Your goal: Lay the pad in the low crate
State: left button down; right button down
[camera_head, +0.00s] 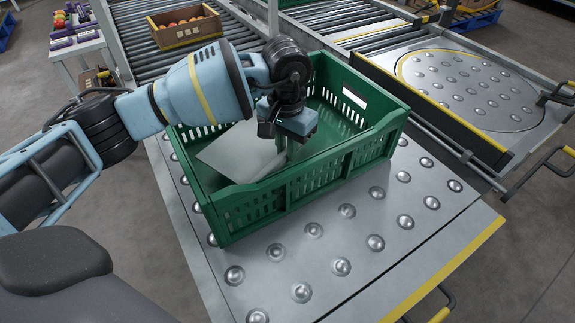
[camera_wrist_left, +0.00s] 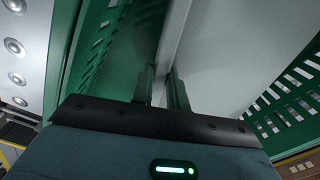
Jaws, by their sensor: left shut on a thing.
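The green low crate (camera_head: 330,180) stands on the ball-studded table, with slatted side walls and an open top. The grey pad (camera_head: 240,150) is inside the crate's walls, tilted, with one edge at my left gripper (camera_head: 282,150). That gripper reaches down into the crate from above and is shut on the pad. In the left wrist view, the two fingers (camera_wrist_left: 162,90) are on either side of the pad's edge, and the pad (camera_wrist_left: 230,50) fills much of the upper middle. The arm hides part of the pad and the crate's back left side. My right gripper is not in view.
The ball table (camera_head: 340,266) has free room in front of the crate and a yellow front edge. A roller conveyor (camera_head: 180,58) runs behind, holding a brown box (camera_head: 186,34) of tomatoes. A round ball turntable (camera_head: 470,88) lies at the right, near black-and-yellow handles.

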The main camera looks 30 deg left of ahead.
pick_arm(q)
jog(key=shift+f, duration=0.3)
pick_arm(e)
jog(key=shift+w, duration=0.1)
